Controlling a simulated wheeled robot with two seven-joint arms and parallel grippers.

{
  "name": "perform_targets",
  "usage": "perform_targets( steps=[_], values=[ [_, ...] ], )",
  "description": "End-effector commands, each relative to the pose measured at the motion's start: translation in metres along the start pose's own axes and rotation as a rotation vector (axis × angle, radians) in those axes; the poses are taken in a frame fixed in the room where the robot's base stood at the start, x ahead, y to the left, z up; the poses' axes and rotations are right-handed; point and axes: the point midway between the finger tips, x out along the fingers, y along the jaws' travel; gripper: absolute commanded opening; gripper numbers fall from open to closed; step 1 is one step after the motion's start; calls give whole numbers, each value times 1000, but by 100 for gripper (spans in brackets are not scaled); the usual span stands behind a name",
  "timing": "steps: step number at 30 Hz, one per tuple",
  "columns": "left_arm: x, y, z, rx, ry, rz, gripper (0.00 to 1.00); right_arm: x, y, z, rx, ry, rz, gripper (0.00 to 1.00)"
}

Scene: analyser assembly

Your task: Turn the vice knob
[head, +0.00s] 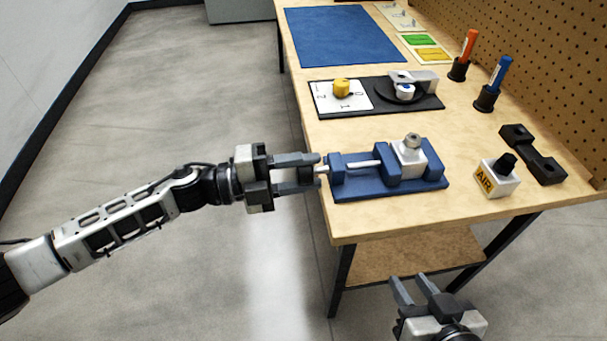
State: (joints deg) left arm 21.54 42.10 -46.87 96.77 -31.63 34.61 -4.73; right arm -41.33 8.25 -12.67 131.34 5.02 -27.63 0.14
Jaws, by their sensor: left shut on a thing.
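A blue vice (343,188) lies on the wooden bench near its left edge, with a metal screw rod running along it. A silver block (409,158) with a round metal top sits between its jaws. The vice knob (322,169) is at the vice's left end and mostly hidden by fingers. My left gripper (316,172) reaches in from the left and is shut on the knob, one finger on the far side and one on the near side. My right gripper (414,283) is low in front of the bench, open and empty, with its fingers apart.
Behind the vice is a black panel (434,101) with a yellow knob (341,88). To the right stand an AIR block (498,181), a black bracket (533,156) and two markers in holders. A blue mat (345,35) lies farther back, and a pegboard (545,60) borders the bench's right side.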

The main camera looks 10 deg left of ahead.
Motion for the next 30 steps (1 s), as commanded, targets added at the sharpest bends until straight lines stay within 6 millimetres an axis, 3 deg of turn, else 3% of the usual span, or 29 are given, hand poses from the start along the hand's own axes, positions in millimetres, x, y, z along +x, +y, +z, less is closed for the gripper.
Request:
perform_targets(
  steps=[11, 30],
  values=[
    [0, 3, 0, 361, 15, 0, 15, 9, -1, 26, -3, -26, -18, 34],
    [0, 2, 2, 889, 31, 4, 15, 62, -7, 91, 21, -164, -81, 34]
  ],
)
